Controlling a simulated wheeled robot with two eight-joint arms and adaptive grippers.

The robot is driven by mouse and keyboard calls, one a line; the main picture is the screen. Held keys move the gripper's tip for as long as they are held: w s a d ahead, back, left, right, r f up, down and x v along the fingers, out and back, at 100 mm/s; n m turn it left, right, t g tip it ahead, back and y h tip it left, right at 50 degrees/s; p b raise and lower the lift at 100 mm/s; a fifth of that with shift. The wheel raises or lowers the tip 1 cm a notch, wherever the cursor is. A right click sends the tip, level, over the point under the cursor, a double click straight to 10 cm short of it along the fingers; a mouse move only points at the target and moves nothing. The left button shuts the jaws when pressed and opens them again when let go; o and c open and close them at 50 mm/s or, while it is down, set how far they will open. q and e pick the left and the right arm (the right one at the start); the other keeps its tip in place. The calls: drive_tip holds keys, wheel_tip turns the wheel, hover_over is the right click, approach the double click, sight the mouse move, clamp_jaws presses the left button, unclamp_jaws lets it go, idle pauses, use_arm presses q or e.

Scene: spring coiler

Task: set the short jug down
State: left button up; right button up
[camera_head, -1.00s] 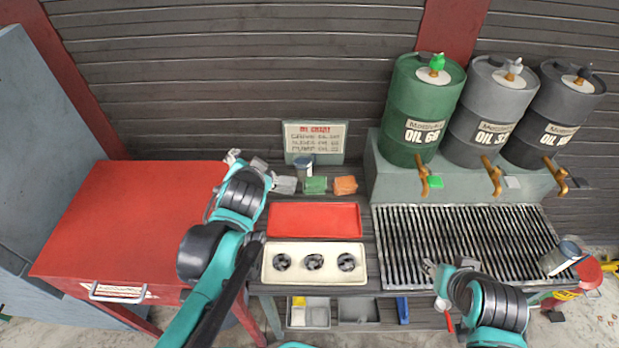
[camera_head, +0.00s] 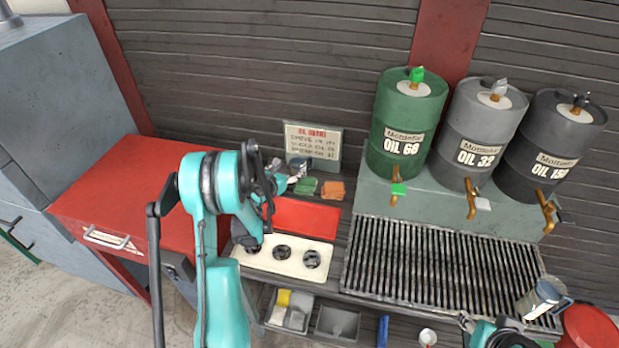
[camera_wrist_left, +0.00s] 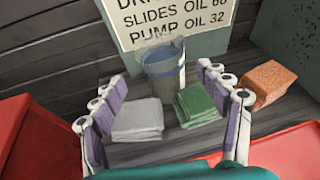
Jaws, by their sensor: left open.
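A small grey jug (camera_head: 298,165) stands at the back of the bench in front of the oil chart; it also shows in the left wrist view (camera_wrist_left: 163,70). My left gripper (camera_wrist_left: 162,84) is open, with its fingers apart on either side of the jug in that view. In the head view, the left gripper (camera_head: 290,180) is close to this jug, partly hidden by my arm. A second grey jug (camera_head: 540,298) is at the right end of the drain grate. I cannot tell which is shorter. My right gripper (camera_head: 468,322) is at the bottom edge; its jaws are unclear.
Grey (camera_wrist_left: 137,120), green (camera_wrist_left: 197,104) and orange (camera_wrist_left: 268,82) cloth stacks lie near the left gripper. A red tray (camera_head: 310,215) and a cream tray (camera_head: 268,262) lie in front. Oil drums stand behind the mostly clear grate (camera_head: 430,262).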

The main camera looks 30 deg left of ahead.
sight(293, 171)
use_arm(q)
drive_tip(key=shift+s+a+f, duration=0.1)
drive_tip(key=shift+s+f, duration=0.05)
drive_tip(key=shift+f, duration=0.75)
drive_tip(key=shift+w+f+m+g, duration=0.25)
drive_tip(key=shift+f+m+g, duration=0.05)
drive_tip(key=shift+b+x, duration=0.35)
drive_tip(key=shift+x, duration=0.65)
drive_tip(key=x, duration=0.2)
drive_tip(key=b+x, duration=0.1)
drive_tip(key=x, duration=0.2)
drive_tip(key=shift+w+d+b, duration=0.15)
drive_tip(key=shift+d+b, duration=0.15)
drive_tip(key=shift+r, duration=0.15)
drive_tip(key=c, duration=1.5)
